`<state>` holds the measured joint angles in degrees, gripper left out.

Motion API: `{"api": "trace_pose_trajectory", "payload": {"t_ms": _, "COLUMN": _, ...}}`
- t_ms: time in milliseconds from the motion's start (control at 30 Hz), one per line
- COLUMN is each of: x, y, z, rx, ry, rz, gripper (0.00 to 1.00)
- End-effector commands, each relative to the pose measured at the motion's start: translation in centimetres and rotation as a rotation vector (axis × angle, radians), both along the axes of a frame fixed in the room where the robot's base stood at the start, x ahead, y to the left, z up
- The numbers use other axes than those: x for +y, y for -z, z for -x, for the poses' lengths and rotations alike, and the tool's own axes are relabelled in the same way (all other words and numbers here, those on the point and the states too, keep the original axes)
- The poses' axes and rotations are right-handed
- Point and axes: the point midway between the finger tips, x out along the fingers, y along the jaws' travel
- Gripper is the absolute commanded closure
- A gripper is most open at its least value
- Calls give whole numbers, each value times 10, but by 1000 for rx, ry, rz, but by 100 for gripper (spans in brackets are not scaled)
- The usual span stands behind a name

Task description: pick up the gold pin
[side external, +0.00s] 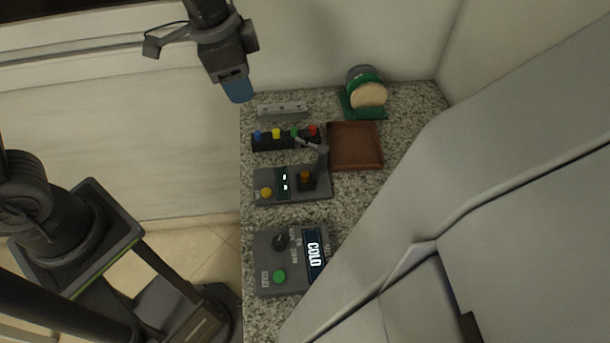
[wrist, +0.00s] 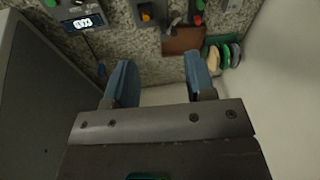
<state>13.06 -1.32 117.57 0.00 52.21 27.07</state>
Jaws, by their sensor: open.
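I cannot pick out a gold pin for certain in either view. A small light grey rack (side external: 282,110) lies near the back left edge of the counter, with tiny details on top too small to tell. A black block with blue, yellow, green and red caps (side external: 284,141) stands in front of it. My gripper (side external: 238,91) hangs at the counter's back left, above and left of the grey rack in the picture. In the wrist view its blue fingers (wrist: 160,80) are apart, with nothing seen between them.
A brown tray (side external: 355,146) lies right of the black block, with a green holder of discs (side external: 364,98) behind it. A grey device with a yellow button (side external: 266,193) and a control box reading COLD (side external: 283,262) stand nearer. A large grey surface covers the right.

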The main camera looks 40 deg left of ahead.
Motion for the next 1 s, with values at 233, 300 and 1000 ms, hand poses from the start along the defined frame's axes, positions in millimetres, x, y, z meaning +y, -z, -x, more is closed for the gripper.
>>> {"api": "trace_pose_trajectory", "payload": {"t_ms": 233, "x": -57, "y": 69, "z": -45, "rx": 128, "ry": 322, "rz": -66, "gripper": 50}}
{"api": "trace_pose_trajectory", "payload": {"t_ms": 300, "x": -68, "y": 84, "z": -51, "rx": 151, "ry": 385, "rz": -78, "gripper": 50}}
{"api": "trace_pose_trajectory", "payload": {"t_ms": 1000, "x": -83, "y": 187, "z": -58, "rx": 185, "ry": 477, "rz": -92, "gripper": 50}}
